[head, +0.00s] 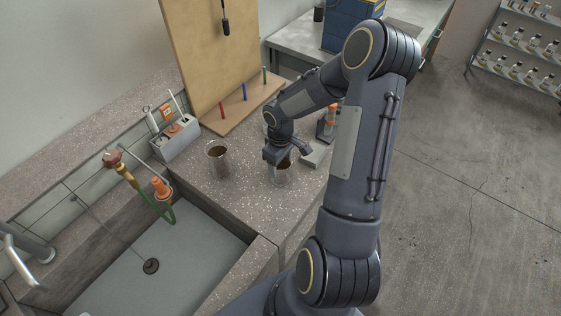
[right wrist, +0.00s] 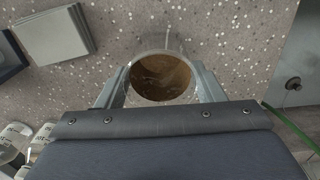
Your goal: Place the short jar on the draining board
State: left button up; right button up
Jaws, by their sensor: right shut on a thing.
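A clear glass jar with brown contents (head: 281,176) is between the fingers of my right gripper (head: 279,158), which is shut on it, over the bench beside the sink. Its round open mouth shows in the right wrist view (right wrist: 163,77), with a finger on each side. I cannot tell if its base touches the bench. A second glass jar with brown contents (head: 217,158) stands to the left, apart from the gripper. No surface is clearly marked as the draining board; a flat grey slab (head: 316,155) lies just right of the held jar. My left gripper is not in view.
The sink (head: 190,265) is at front left, with a hose and red-handled tap (head: 113,158). A grey caddy (head: 175,140) stands behind it. A tall wooden panel (head: 210,60) with coloured pegs stands at the back. Bottles (head: 327,122) stand beyond the slab.

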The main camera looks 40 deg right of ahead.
jog(key=shift+f, duration=0.1)
jog(key=shift+f, duration=0.15)
jog(key=o, duration=1.1)
notch_tip(320, 180, up, 12)
jog(key=s+a+r+m+t+y, duration=0.1)
jog(key=s+a+r+t, duration=0.1)
jog(key=s+a, duration=0.3)
jog(key=s+a+r+m+t+y, duration=0.1)
jog(key=s+a+r+m, duration=0.1)
jog(key=s+a+r, duration=0.2)
jog(key=s+a+r+m+t+y, duration=0.1)
jog(key=s+a+r+t, duration=0.1)
jog(key=s+a, duration=0.6)
jog(key=shift+a+r+t+y+b, duration=0.3)
jog(key=shift+r+y+b, duration=0.1)
jog(key=shift+r, duration=0.35)
